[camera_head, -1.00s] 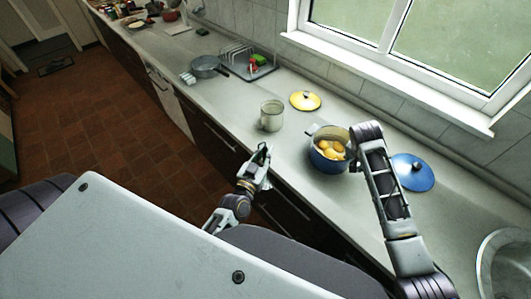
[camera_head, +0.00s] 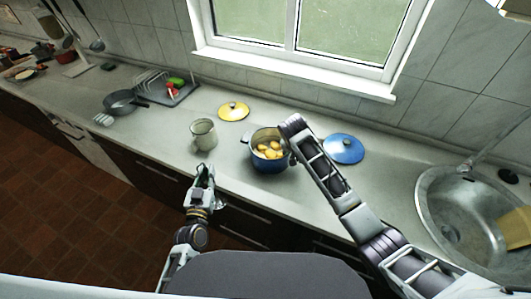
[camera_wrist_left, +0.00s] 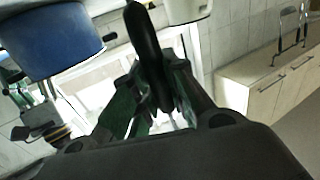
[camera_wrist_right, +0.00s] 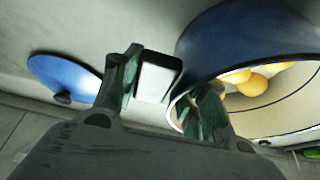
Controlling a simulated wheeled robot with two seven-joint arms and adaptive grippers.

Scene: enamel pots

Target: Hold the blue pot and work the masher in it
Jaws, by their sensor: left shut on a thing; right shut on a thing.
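The blue pot (camera_head: 262,164) stands on the counter with several yellow potatoes (camera_head: 269,149) in it. My right gripper (camera_head: 290,152) is at the pot's right side; in the right wrist view its fingers (camera_wrist_right: 165,95) are closed at the rim, around what looks like a pale handle (camera_wrist_right: 155,82). My left gripper (camera_head: 204,170) is left of the pot, in front of the counter edge and apart from the pot. In the left wrist view its fingers (camera_wrist_left: 158,85) are shut on a black handle (camera_wrist_left: 143,35), which looks like the masher's.
A pale mug (camera_head: 203,135) stands left of the pot. A yellow lid (camera_head: 233,111) lies behind it and a blue lid (camera_head: 344,149) lies right of the pot. A grey pan (camera_head: 122,103) and a dish rack (camera_head: 165,88) are further left. The sink (camera_head: 455,215) is at right.

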